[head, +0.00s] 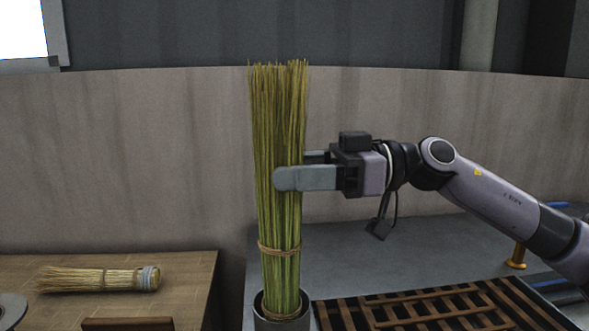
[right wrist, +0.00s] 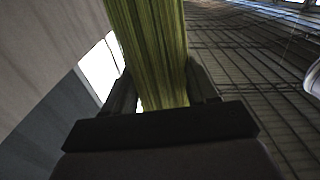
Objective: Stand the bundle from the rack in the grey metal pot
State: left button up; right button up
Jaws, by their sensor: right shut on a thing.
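The bundle (head: 280,130) is a tall sheaf of green-yellow stalks, tied with cord bands near its lower end. It stands nearly upright, with its lower end inside the rim of the grey metal pot (head: 258,312). Whether its bottom touches the pot's floor is hidden. My right gripper (head: 290,178) comes from the right and is shut on the bundle around its middle. The right wrist view also shows the bundle (right wrist: 150,50) between the two fingers (right wrist: 160,95). My left gripper is not in view.
A brown slatted wooden rack (head: 430,308) lies on the grey counter (head: 370,255), right of the pot. A finished small broom (head: 95,280) lies on the wooden table (head: 190,270) at left. A brass peg (head: 517,256) stands at the right. A curved wall is behind.

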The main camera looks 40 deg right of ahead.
jog(key=o, duration=1.2)
jog(key=shift+c, duration=0.2)
jog(key=shift+s+d+f+b, duration=0.2)
jog(key=shift+d+b, duration=0.1)
jog(key=shift+b, duration=0.2)
jog(key=b+v, duration=0.2)
jog(key=v, duration=0.4)
jog(key=shift+d+b, duration=0.2)
jog(key=shift+b, duration=0.1)
jog(key=shift+s+r, duration=0.1)
